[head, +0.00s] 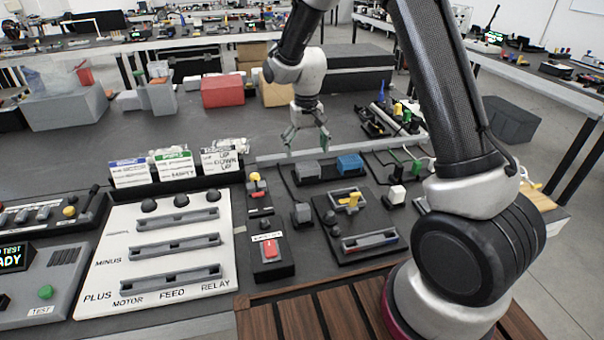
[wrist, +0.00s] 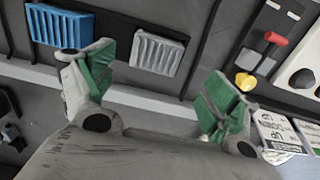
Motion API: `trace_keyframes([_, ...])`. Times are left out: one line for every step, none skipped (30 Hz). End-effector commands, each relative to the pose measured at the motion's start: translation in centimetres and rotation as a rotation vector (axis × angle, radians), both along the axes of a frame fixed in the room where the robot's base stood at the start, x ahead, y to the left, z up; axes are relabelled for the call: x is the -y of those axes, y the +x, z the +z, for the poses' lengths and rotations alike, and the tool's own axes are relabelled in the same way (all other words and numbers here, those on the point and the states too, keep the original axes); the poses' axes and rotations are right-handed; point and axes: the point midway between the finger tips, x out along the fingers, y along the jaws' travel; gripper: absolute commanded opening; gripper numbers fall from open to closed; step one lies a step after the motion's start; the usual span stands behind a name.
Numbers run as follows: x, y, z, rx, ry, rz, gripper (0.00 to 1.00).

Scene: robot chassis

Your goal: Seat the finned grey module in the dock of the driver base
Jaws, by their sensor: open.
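The finned grey module (head: 308,171) lies in a dark tray beside a finned blue module (head: 349,163) in the head view. In the wrist view the grey module (wrist: 157,50) lies just beyond the fingers, with the blue one (wrist: 60,27) to its left. My gripper (head: 307,141) is open and empty, pointing down above and behind the grey module. Its green-padded fingers are spread apart and touch nothing that I can see. A dark base plate (head: 335,219), which looks like the driver base, has a yellow lever (head: 352,200) and a grey slotted holder (head: 370,241).
A white panel (head: 125,222) with slotted rails stands at left. Label cards (head: 175,165) stand behind it. A red rocker switch box (head: 269,252) is left of the base plate. Green connectors and cables are at right. A grey rail (head: 330,147) runs behind the modules.

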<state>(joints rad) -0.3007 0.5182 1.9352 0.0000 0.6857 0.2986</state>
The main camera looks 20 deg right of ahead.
Motion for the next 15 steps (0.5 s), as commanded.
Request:
trace_keyframes([0.0, -0.1, -0.6, -0.003, -0.001, -0.003, 0.88])
trace_keyframes([0.1, -0.1, -1.0, -0.004, -0.001, -0.004, 0.88])
trace_keyframes([0.1, -0.1, -1.5, -0.004, -0.001, -0.003, 0.88])
trace_keyframes([0.1, -0.1, -1.8, -0.004, -0.001, -0.003, 0.88])
trace_keyframes([0.1, -0.1, -2.2, -0.004, -0.001, -0.003, 0.88])
trace_keyframes([0.2, -0.1, -2.7, -0.004, -0.001, -0.003, 0.88])
trace_keyframes([0.3, -0.1, -3.1, -0.004, -0.001, -0.003, 0.88])
trace_keyframes([0.3, -0.2, -3.5, -0.004, -0.001, -0.003, 0.88])
trace_keyframes([0.5, -0.2, -4.1, -0.005, -0.002, -0.004, 0.88])
trace_keyframes([0.6, -0.2, -4.7, -0.005, -0.002, -0.004, 0.88])
trace_keyframes([0.7, -0.3, -5.2, -0.006, -0.002, -0.004, 0.88])
trace_keyframes([0.7, -0.3, -5.8, -0.005, -0.002, -0.003, 0.88])
trace_keyframes([0.7, -0.2, -6.2, -0.005, -0.001, -0.003, 0.88])
trace_keyframes([0.7, -0.2, -6.6, -0.005, -0.002, -0.003, 0.88])
trace_keyframes([0.7, -0.2, -6.9, -0.005, -0.001, -0.003, 0.88])
